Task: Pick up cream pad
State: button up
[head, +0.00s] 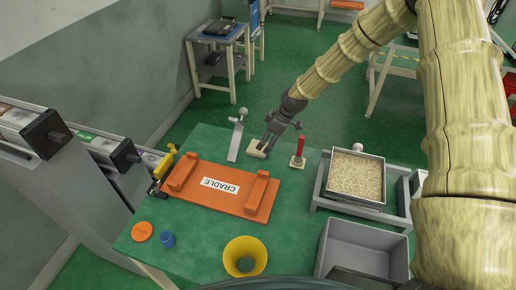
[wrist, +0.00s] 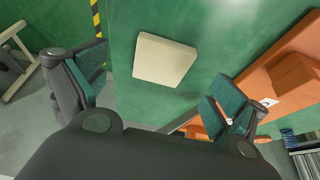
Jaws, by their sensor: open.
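The cream pad (head: 257,153) is a small, pale, flat block lying on the green table behind the orange cradle. In the wrist view the cream pad (wrist: 164,59) lies whole and uncovered on the green surface, ahead of and between my fingers. My gripper (head: 266,146) is over the pad in the head view, coming in from the upper right. In the wrist view my gripper (wrist: 160,92) is open, with its two teal-padded fingers wide apart and nothing between them. The head view does not clearly show whether the fingertips touch the pad.
The orange cradle (head: 208,203) lies in front of the pad. A grey scraper-like tool (head: 236,139) lies to its left and a red-handled tool (head: 299,154) stands to its right. Farther right are a sieve tray of grains (head: 357,177) and a grey bin (head: 365,252). A yellow cup (head: 245,252) stands in front.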

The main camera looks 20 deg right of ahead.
aim_at(263, 149)
jog(key=shift+p+x, duration=0.95)
jog(key=shift+x, duration=0.95)
jog(key=shift+a+f, duration=0.25)
jog(key=shift+f, duration=0.2)
jog(key=c, duration=0.8)
